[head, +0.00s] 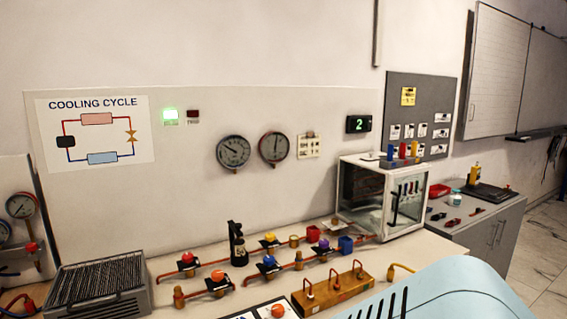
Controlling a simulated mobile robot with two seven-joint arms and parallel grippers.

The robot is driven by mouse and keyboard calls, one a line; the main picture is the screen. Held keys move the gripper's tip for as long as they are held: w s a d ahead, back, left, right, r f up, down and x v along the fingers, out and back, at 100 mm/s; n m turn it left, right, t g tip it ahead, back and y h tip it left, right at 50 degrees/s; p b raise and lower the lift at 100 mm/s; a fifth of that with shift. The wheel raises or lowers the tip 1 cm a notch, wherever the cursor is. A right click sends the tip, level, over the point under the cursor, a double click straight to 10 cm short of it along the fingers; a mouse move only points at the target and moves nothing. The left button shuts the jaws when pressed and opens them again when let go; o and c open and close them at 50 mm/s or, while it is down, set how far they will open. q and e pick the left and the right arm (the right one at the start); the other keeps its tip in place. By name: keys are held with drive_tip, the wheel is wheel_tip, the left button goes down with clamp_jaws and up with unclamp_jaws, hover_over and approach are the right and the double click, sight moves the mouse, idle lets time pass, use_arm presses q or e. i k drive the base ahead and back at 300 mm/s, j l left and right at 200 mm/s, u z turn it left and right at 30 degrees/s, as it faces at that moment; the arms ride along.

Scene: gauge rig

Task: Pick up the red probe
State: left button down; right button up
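A small upright red piece (402,151) stands on top of the white glass-fronted cabinet (411,205), between a blue piece (390,153) and a yellow piece (414,149). It may be the red probe, but it is too small to tell. A wooden block (340,289) with several bent copper-coloured pieces lies on the bench at the front. Neither of my grippers is in view.
A grey finned unit (100,287) stands at the left.

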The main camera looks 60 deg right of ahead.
sight(403, 144)
drive_tip(key=z, duration=2.85)
drive_tip(key=i+l, duration=0.15)
drive_tip(key=l, duration=0.2)
drive_tip(key=i+l, duration=0.2)
drive_tip(key=l, duration=0.15)
drive_tip(key=i+l, duration=0.15)
drive_tip(key=l, duration=0.2)
drive_tip(key=i+l, duration=0.2)
drive_tip(key=l, duration=0.2)
drive_tip(key=i+l, duration=0.15)
drive_tip(key=l, duration=0.2)
drive_tip(key=i+l, duration=0.2)
drive_tip(key=l, duration=0.15)
drive_tip(key=i+l, duration=0.15)
drive_tip(key=l, duration=0.2)
drive_tip(key=i+l, duration=0.1)
drive_tip(key=i, duration=0.3)
